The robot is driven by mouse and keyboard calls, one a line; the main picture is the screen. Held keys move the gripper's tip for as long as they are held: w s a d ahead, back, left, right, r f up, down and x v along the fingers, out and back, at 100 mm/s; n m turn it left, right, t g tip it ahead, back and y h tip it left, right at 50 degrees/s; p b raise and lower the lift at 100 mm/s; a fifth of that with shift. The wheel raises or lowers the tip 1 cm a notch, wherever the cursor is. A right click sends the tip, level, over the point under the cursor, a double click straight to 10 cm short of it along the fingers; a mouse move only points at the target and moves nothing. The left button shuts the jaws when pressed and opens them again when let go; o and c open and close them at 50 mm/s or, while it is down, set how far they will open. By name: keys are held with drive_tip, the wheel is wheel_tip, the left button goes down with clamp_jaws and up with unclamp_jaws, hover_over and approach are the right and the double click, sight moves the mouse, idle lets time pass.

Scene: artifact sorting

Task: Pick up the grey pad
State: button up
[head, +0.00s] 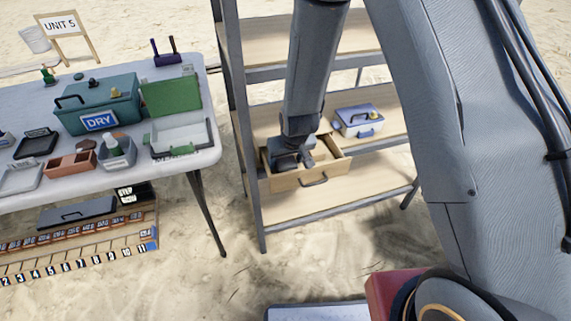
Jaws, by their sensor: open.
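My gripper (299,167) points down into an open wooden drawer (312,182) on the shelf rack. Its jaws are open, and their tips are low, inside or just above the drawer. I cannot make out a grey pad for certain. The gripper and the drawer's front wall hide much of the drawer's inside, so I cannot tell what lies under the jaws. The drawer has a dark handle on its front and stands on the middle shelf.
A blue-grey box (358,121) stands right of the drawer on the shelf rack (375,186). Left is a white table (190,165) with a teal DRY box (98,103), a green-lidded case (171,97) and trays. A dark flat case (78,212) lies below. Sand surrounds them.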

drive_tip(key=c, duration=0.8)
drive_tip(key=shift+r, duration=0.1)
